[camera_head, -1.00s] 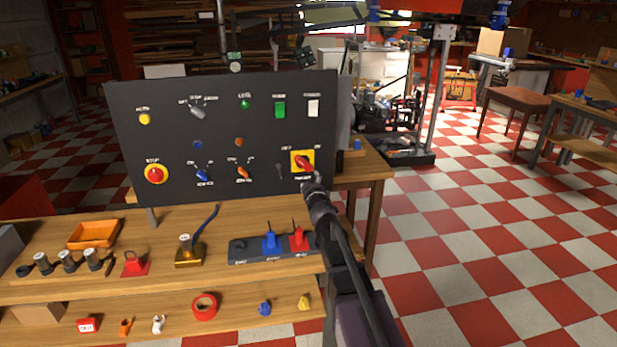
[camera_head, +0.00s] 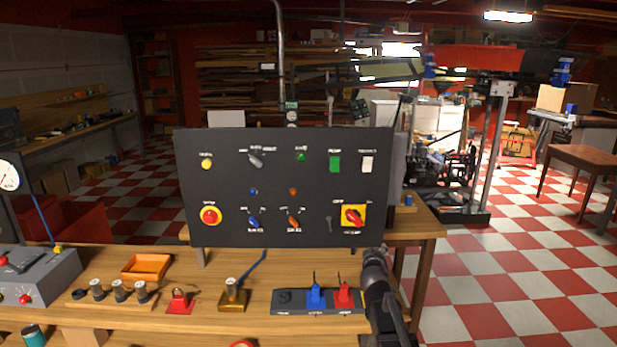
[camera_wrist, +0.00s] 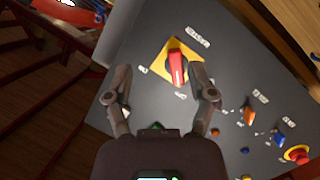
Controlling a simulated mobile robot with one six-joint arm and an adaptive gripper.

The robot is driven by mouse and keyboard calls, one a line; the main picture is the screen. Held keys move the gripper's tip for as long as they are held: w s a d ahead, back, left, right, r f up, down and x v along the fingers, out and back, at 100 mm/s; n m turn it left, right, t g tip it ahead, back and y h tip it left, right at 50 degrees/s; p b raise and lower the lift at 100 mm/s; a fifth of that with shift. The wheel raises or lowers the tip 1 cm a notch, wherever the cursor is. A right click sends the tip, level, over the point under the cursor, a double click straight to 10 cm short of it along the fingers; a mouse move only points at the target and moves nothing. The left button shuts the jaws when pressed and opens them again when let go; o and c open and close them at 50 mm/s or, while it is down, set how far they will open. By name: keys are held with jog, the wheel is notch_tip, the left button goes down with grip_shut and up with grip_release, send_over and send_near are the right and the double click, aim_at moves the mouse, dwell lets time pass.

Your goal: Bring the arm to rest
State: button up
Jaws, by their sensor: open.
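My gripper (camera_head: 375,257) is in front of the lower right corner of a black control panel (camera_head: 315,190). In the wrist view my gripper (camera_wrist: 159,72) is open, with nothing between its two fingers. Past the fingertips is a red rotary handle (camera_wrist: 176,66) on a yellow plate, which also shows in the head view (camera_head: 353,216). The fingers look clear of the handle and the panel.
A socket strip (camera_head: 300,302) with blue and red plugs lies left of my arm. An orange tray (camera_head: 146,267), a red padlock-like piece (camera_head: 180,301) and a grey meter box (camera_head: 40,275) stand further left. Open checkered floor (camera_head: 490,290) lies to the right.

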jog(key=s+a+f+m+g+y+p, duration=0.1)
jog(key=s+f+g, duration=0.2)
jog(key=s, duration=0.6)
jog(key=s+a+f+m+g+y+p, duration=0.1)
jog(key=s+a+f+m+g, duration=0.1)
jog(key=s+f+g, duration=0.2)
jog(key=s+a+f+m+g+y+p, duration=0.1)
jog(key=s+f+g, duration=0.2)
jog(key=s+g, duration=0.5)
jog(key=s, duration=0.8)
jog(key=shift+s+a+f+m+y+p, duration=0.25)
jog(key=shift+a+f+m+y+p, duration=0.05)
jog(key=shift+a+m+y+p, duration=0.1)
